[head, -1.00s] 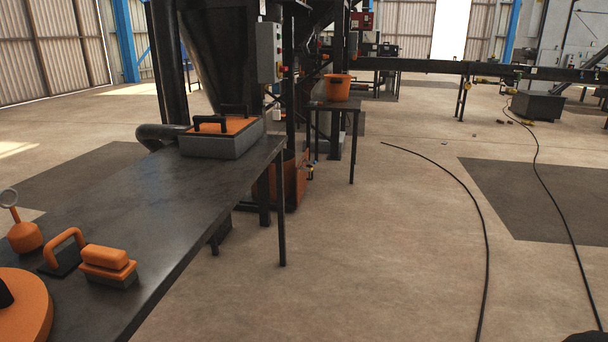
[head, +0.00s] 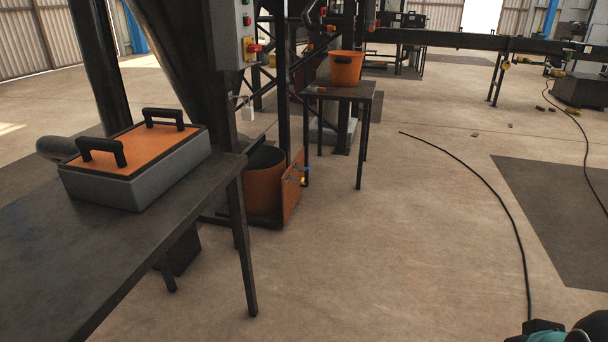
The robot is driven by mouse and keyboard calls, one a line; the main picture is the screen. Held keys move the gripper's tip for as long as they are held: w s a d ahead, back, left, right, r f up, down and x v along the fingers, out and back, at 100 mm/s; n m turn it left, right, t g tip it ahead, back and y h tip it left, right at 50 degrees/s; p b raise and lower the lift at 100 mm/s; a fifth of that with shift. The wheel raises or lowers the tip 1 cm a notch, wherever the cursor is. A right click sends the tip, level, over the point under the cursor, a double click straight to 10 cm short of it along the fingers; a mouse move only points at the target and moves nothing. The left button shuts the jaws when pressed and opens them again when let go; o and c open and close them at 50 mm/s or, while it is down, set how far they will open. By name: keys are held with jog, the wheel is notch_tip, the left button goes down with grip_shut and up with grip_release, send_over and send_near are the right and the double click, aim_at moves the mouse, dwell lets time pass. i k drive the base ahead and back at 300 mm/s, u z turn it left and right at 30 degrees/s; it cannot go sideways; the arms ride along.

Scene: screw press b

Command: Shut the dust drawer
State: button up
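The dust drawer is low under the dark hopper machine, beyond the table's right end. Its upright orange front panel (head: 294,187) has a small handle and faces right. Behind the panel, a round orange bin (head: 263,190) with a dark open top sits on a low dark base. The bin's top shows, so the drawer appears to stand out from the machine; the table end partly hides its left side. Teal and black parts of my arm show at the bottom right corner. My gripper's fingers are not in view.
The dark table (head: 150,235) fills the left, with a grey box with an orange lid (head: 135,165) on it. A small table (head: 340,92) with an orange bucket (head: 346,68) stands behind the drawer.

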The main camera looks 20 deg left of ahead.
aim_at(271, 198)
jog(key=i, duration=1)
jog(key=u, duration=0.75)
jog(key=i, duration=1.8)
jog(key=u, duration=0.1)
